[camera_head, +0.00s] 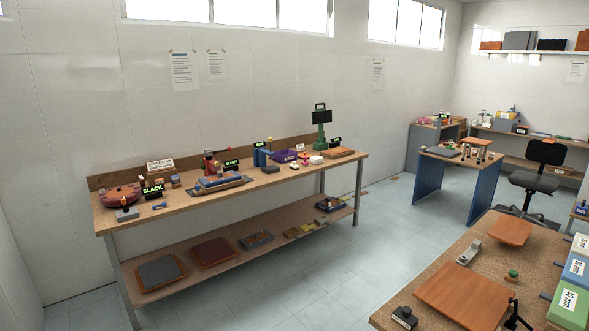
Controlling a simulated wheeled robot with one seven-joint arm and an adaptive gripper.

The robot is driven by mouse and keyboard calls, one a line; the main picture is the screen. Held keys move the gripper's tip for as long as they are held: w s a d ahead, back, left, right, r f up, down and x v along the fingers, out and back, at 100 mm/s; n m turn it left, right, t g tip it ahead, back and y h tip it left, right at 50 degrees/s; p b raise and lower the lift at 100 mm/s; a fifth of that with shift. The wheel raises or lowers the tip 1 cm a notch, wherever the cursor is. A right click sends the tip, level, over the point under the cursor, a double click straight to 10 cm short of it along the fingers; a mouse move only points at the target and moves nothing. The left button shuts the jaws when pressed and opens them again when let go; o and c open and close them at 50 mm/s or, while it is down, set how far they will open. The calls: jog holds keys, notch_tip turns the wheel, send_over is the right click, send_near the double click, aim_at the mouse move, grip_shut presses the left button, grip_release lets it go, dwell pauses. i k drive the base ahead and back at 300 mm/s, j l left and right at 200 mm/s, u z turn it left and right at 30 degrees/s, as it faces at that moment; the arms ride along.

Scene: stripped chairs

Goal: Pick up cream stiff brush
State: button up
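I cannot make out the cream stiff brush for certain. A pale, light-grey or cream piece with a raised block (470,252) lies on the near right table (440,270), between two orange-brown boards. It is too small to tell whether it is a brush. A small whitish item (316,160) lies among the things on the long wooden workbench (215,204) against the wall, and its kind is also unclear. My gripper is not in view.
The near table also bears a large orange-brown board (468,294), a smaller one (509,231), a black block (404,317) and several boxes at its right edge. A blue-legged table (449,175) and black chair (537,183) stand farther back. Bare tiled floor (365,240) lies between the benches.

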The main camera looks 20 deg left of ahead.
aim_at(293, 167)
jog(key=i+j+u, duration=0.35)
jog(key=u, duration=0.15)
jog(key=i+j+u, duration=0.3)
jog(key=u, duration=0.15)
jog(key=i+j+u, duration=0.1)
jog(key=i+u, duration=0.8)
jog(key=i+z, duration=0.35)
jog(key=i, duration=0.15)
jog(key=i+z, duration=0.3)
jog(key=i, duration=0.25)
jog(key=i+j+z, duration=0.35)
jog(key=i, duration=0.15)
jog(key=i+l+z, duration=0.2)
jog(key=i+z, duration=0.15)
jog(key=i, duration=0.15)
jog(key=i+l+z, duration=0.1)
jog(key=i+z, duration=0.25)
jog(key=i, duration=0.15)
jog(key=i+z, duration=0.35)
jog(key=i, duration=0.15)
jog(key=i+u, duration=0.25)
jog(key=i, duration=0.3)
jog(key=i+u, duration=0.3)
jog(key=i, duration=0.25)
jog(key=i+l+u, duration=0.25)
jog(key=i, duration=0.25)
jog(key=i+l+u, duration=0.15)
jog(key=i+u, duration=0.15)
jog(key=i, duration=0.25)
